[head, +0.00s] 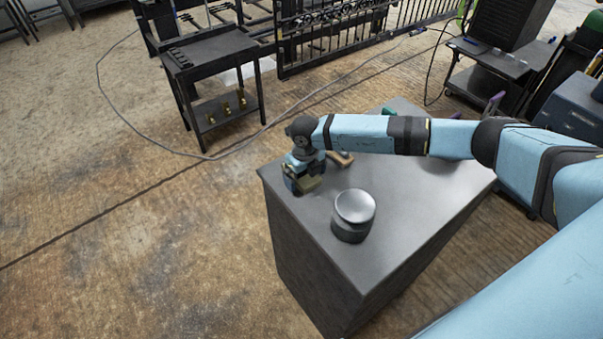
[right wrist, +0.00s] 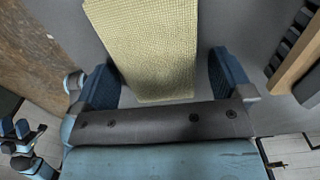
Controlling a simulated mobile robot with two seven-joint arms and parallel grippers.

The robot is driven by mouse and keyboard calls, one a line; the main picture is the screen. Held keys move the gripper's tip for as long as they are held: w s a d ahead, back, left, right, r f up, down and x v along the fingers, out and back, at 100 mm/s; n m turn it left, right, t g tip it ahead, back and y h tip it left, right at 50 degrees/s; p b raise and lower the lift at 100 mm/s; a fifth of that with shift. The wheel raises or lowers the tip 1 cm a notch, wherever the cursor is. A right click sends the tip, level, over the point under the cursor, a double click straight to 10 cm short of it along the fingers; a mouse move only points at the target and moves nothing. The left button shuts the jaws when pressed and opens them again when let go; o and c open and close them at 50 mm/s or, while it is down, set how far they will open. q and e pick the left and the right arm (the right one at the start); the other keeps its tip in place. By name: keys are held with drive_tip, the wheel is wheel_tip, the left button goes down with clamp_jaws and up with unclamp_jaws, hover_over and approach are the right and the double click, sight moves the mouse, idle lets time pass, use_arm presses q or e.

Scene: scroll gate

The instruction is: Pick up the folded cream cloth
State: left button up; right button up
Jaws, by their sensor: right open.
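The folded cream cloth (right wrist: 150,45) lies flat on the grey metal top of a block-shaped bench (head: 395,215). In the right wrist view it reaches from the top edge down between my fingers. In the head view only a small part of the cloth (head: 309,184) shows beside my gripper. My right gripper (right wrist: 164,78) is open, with one blue finger on each side of the cloth's near end. I cannot tell whether the fingers touch the bench top. In the head view my right gripper (head: 303,177) points down at the bench's left corner.
A round metal tin (head: 353,215) stands close to the right of my gripper. A wooden-handled tool (head: 341,158) lies just behind it, partly hidden by my arm. A dark cart (head: 213,55) and iron railings (head: 330,30) stand farther back.

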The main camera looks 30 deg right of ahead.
drive_tip(key=c, duration=1)
drive_tip(key=shift+r, duration=0.15)
wheel_tip(320, 180, up, 20)
drive_tip(key=shift+f+b, duration=0.1)
drive_tip(key=shift+b, duration=0.95)
